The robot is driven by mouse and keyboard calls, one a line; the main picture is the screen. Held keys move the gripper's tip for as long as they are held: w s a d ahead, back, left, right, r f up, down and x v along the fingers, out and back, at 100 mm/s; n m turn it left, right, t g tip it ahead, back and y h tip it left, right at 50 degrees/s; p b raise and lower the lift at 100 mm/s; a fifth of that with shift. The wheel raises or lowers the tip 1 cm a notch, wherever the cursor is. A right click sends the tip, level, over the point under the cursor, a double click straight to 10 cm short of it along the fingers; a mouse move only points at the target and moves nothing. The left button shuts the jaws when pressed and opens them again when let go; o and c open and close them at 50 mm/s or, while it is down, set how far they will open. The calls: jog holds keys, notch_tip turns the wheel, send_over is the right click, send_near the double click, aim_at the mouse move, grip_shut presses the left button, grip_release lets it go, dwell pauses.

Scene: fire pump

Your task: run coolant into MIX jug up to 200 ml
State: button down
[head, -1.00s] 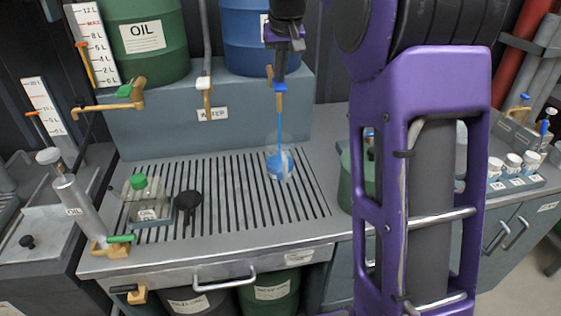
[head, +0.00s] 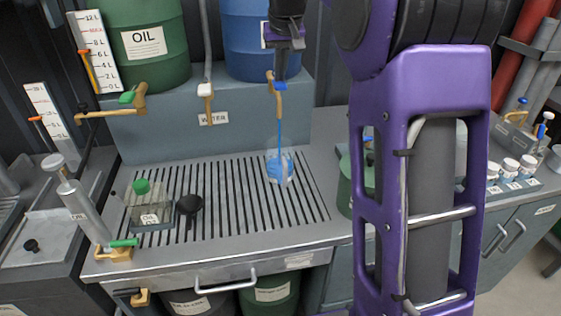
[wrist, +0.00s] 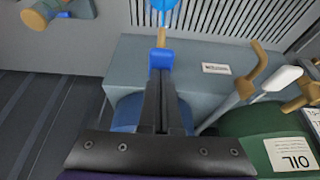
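A clear jug (head: 279,168) stands on the slotted drain grating under the tap of the blue barrel (head: 248,40). Blue liquid fills a good part of it; its marks and level are too small to read. A thin blue stream (head: 279,135) runs from the tap spout (head: 279,106) into the jug. It also shows at the top of the wrist view (wrist: 163,8). My gripper (head: 280,76) is at the tap's blue handle (head: 280,87). In the wrist view its narrow fingers (wrist: 160,75) are close together, with their tips at the blue handle (wrist: 161,58).
A green OIL barrel (head: 150,65) with a green-handled tap (head: 130,96) stands left. A WATER spout (head: 205,95) is between the barrels. On the grating's left are a green-capped oil can (head: 150,210) and a black scoop-like object (head: 190,205). Small jars (head: 510,167) stand right.

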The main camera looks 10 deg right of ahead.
notch_tip(320, 180, up, 3)
jog(key=shift+r+p, duration=0.1)
jog(key=shift+p, duration=0.6)
jog(key=s+r, duration=0.1)
jog(key=r, duration=0.1)
jog(key=s+r, duration=0.1)
jog(key=s, duration=0.1)
jog(key=shift+r, duration=0.4)
jog(key=shift+r, duration=0.1)
